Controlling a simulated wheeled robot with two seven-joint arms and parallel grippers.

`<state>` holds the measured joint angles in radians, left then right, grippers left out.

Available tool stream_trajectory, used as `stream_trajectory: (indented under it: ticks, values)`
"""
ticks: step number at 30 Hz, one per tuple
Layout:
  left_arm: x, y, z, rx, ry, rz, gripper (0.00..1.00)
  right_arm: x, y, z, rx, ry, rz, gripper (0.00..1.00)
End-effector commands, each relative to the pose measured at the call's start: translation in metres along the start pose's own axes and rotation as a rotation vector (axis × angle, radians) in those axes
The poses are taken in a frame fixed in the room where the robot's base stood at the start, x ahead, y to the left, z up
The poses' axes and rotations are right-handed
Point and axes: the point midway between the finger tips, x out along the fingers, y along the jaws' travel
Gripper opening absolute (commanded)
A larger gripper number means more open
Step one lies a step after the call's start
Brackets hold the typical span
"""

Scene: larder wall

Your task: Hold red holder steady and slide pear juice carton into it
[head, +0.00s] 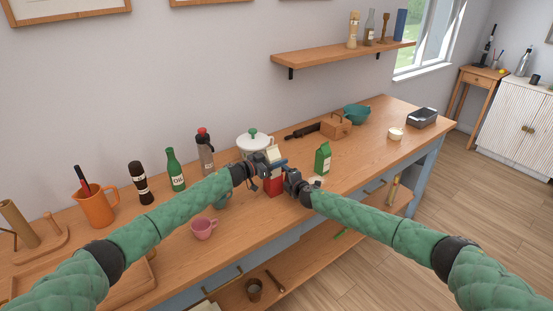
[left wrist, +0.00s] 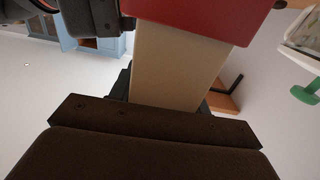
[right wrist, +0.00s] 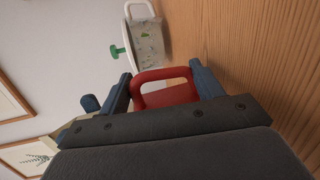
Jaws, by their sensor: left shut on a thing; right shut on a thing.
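The red holder (head: 275,187) is low over the worktop in the middle of the head view. My right gripper (head: 284,179) is shut on its looped handle (right wrist: 167,76). A cream carton (head: 274,154), which I take for the pear juice carton, stands above the holder; its label is not readable. My left gripper (head: 264,171) is shut on this carton. In the left wrist view the carton (left wrist: 180,65) meets the edge of the red holder (left wrist: 205,14). I cannot tell how far inside it is. The grippers hide much of both.
A green carton (head: 323,159) stands right of the grippers, and a white pot with a green knob (head: 253,142) behind them. A pink mug (head: 203,229) is at the front left. Bottles, including a green one (head: 174,170), line the back.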

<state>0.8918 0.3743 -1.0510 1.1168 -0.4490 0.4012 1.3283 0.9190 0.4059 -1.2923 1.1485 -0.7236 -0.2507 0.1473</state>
Motion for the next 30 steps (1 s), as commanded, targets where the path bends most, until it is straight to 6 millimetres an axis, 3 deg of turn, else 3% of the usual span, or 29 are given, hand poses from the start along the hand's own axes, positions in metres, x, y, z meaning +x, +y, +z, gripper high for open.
stream_trajectory:
  ticks: [30]
  values:
    - [0.001,0.0,0.02,0.0,0.0,0.0,0.09,0.0,0.0,0.0,0.0,0.0,0.0,0.42]
